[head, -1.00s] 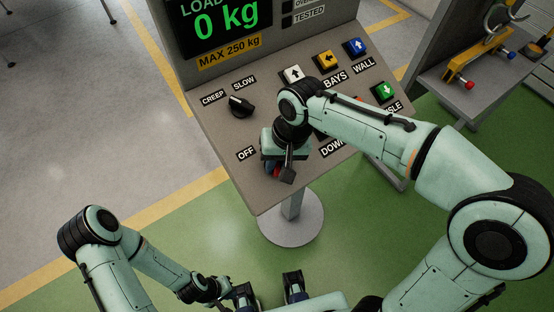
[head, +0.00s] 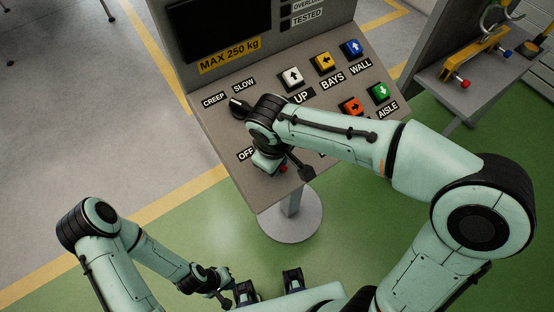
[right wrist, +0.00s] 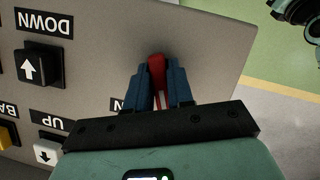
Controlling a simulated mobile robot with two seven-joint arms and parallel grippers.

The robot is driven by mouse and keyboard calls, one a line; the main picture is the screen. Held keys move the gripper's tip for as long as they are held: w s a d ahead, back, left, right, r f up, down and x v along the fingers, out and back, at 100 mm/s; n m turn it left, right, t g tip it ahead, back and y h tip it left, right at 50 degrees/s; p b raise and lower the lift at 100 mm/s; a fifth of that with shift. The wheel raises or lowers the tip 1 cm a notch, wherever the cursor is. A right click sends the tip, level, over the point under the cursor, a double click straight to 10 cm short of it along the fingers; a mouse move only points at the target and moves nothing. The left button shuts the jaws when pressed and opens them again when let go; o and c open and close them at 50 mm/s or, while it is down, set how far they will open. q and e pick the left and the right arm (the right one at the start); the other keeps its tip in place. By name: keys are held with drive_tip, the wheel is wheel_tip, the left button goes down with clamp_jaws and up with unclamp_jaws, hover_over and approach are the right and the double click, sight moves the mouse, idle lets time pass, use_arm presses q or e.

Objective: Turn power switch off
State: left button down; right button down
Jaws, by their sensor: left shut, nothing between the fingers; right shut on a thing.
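The power switch is a red lever (right wrist: 157,72) near the lower edge of the sloping panel, beside the OFF label (head: 246,154). In the right wrist view, the two blue fingers of my right gripper (right wrist: 159,88) are shut on this lever, one on each side. In the head view, my right wrist and gripper hide most of the switch; a bit of red (head: 283,169) shows beside them. My left gripper (head: 226,299) is low in the head view, away from the panel, shut and empty.
The panel (head: 215,125) carries a black CREEP/SLOW knob (head: 238,107) and several coloured push buttons, including a white UP button (head: 292,78). Its display (head: 220,32) is dark. A grey bench with yellow tooling (head: 475,60) stands at right. Green floor is clear below.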

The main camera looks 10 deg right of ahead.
drive_tip(key=shift+n+t+h, duration=0.3)
drive_tip(key=shift+n, duration=0.9)
drive_tip(key=c, duration=1.1)
unclamp_jaws()
drive_tip(key=shift+r, duration=0.15)
use_arm(q)
drive_tip(key=shift+w+r+p, duration=0.35)
drive_tip(key=shift+r+p, duration=0.15)
drive_tip(key=shift+r, duration=0.1)
drive_tip(key=shift+w+r+p, duration=0.3)
drive_tip(key=shift+r+p, duration=0.15)
drive_tip(key=shift+r, duration=0.1)
use_arm(e)
drive_tip(key=v, duration=1.3)
drive_tip(key=shift+s, duration=0.1)
